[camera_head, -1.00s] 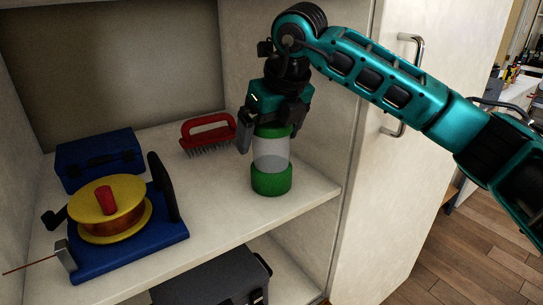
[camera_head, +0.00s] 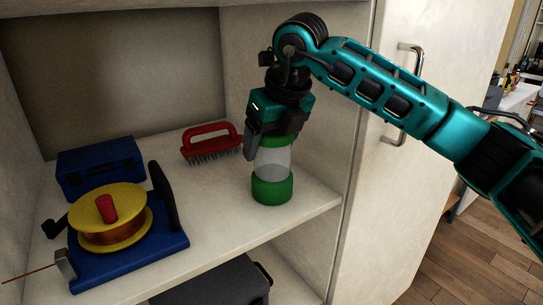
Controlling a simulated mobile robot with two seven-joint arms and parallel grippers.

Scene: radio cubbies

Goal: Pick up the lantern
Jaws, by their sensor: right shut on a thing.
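The lantern (camera_head: 272,178) is a short cylinder with a green base, a clear middle and a green top. It stands upright on the cubby shelf, near the shelf's right front part. My right gripper (camera_head: 275,142) is above it, pointing down, with its fingers around the green top, shut on it. The fingers hide part of the top. I cannot tell whether the base touches the shelf. My left gripper is not in view.
A red-handled brush (camera_head: 212,142) lies behind and left of the lantern. A blue box (camera_head: 101,168) and a yellow spool on a blue stand (camera_head: 113,213) are on the shelf's left. The right side wall (camera_head: 322,140) is close to my gripper. A dark case (camera_head: 217,282) is below.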

